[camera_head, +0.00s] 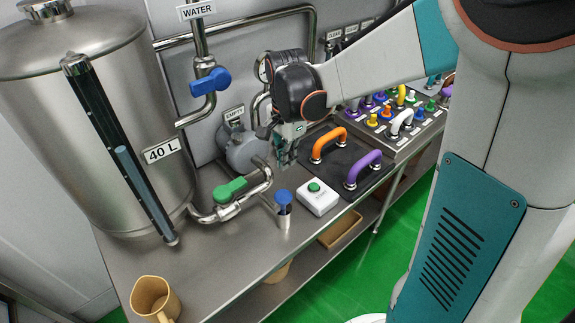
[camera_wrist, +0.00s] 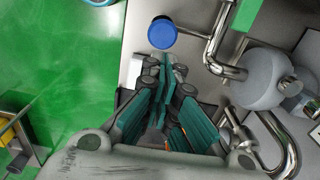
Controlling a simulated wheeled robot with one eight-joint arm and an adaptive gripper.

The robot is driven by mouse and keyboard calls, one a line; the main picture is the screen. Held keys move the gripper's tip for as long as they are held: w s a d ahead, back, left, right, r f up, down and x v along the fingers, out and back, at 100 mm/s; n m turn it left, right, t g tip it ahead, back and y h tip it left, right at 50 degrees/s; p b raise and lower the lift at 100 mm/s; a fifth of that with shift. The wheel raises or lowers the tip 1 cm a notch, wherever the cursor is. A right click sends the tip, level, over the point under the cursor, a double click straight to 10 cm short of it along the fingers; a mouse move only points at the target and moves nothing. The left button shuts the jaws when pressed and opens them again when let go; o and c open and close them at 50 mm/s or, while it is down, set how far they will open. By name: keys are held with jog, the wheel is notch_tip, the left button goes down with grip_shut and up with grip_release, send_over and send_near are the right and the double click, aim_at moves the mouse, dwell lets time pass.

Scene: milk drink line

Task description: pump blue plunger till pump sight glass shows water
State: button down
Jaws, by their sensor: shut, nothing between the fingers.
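The blue plunger (camera_head: 284,197) has a round blue cap on a short metal cylinder standing upright near the table's front edge. In the wrist view its cap (camera_wrist: 162,32) lies just beyond my fingertips. My gripper (camera_head: 286,163) is shut and empty, pointing down. In the head view it appears above and behind the plunger, and I see a gap between them. The round grey pump (camera_head: 241,150) stands behind, under a sign reading EMPTY (camera_head: 234,112); it also shows in the wrist view (camera_wrist: 262,78). I cannot make out water in a pump sight glass.
A white box with a green button (camera_head: 318,198) stands right of the plunger. Orange (camera_head: 328,144) and purple (camera_head: 362,168) handles lie on a dark mat beyond it. The green-handled valve (camera_head: 230,190) and tank (camera_head: 100,120) are left. A tan jug (camera_head: 155,299) stands front left.

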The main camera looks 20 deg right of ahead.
aim_at(288, 193)
notch_tip(288, 193, up, 3)
jog(key=shift+f, duration=0.1)
jog(key=shift+d, duration=0.1)
notch_tip(288, 193, down, 14)
jog(key=b, duration=0.3)
dwell(0.4)
notch_tip(288, 193, down, 4)
jog(key=b, duration=0.3)
jog(key=shift+s, duration=0.1)
dwell(0.5)
